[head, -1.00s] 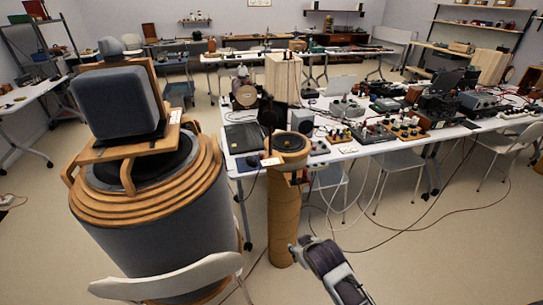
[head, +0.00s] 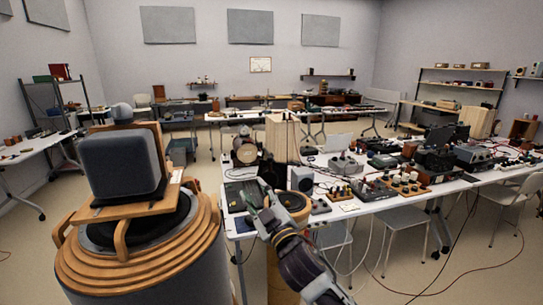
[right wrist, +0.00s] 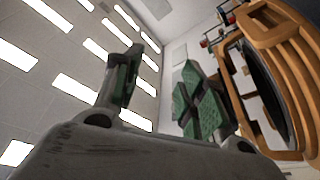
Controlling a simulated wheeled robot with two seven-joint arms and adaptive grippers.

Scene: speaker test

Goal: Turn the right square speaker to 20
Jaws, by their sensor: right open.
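A large grey square speaker (head: 122,165) with rounded edges sits in a wooden frame on the big ringed cylinder (head: 75,255) at the left. A small pale tag (head: 176,176) is beside its right side; its marks are too small to read. To its right, a wooden column with a round rim (head: 297,203) stands partly hidden behind my right gripper. I cannot tell which part is the right square speaker. My right gripper (head: 262,208) is open and empty, in front of the column. Its green-padded fingers (right wrist: 160,88) are spread in the wrist view. My left gripper is out of view.
A white table (head: 385,197) with several devices and cables stands behind and to the right. In the wrist view, curved wooden rings (right wrist: 290,75) are close at the right. Open floor shows at the lower right.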

